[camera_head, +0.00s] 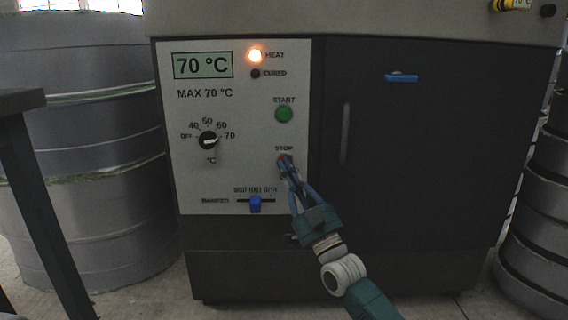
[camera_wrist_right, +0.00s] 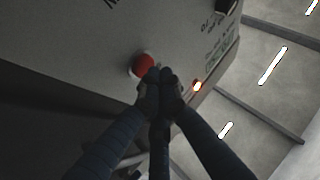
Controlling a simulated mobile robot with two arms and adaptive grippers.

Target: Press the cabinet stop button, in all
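The cabinet (camera_head: 420,150) is dark grey with a pale control panel (camera_head: 240,120) on its left part. The red stop button (camera_head: 281,159) sits under the word STOP, partly hidden by my right gripper (camera_head: 285,165). In the right wrist view the red button (camera_wrist_right: 141,66) shows just beyond and left of the fingertips (camera_wrist_right: 160,85). The right fingers are closed together with nothing seen between them. Whether they touch the button I cannot tell. My left gripper is not in view.
The panel has a green START button (camera_head: 284,114), a dial (camera_head: 208,141), a blue damper slider (camera_head: 256,204), a 70 °C display (camera_head: 203,65) and a lit HEAT lamp (camera_head: 255,55). Grey drums (camera_head: 90,180) stand left; stacked round metal forms (camera_head: 540,200) stand right.

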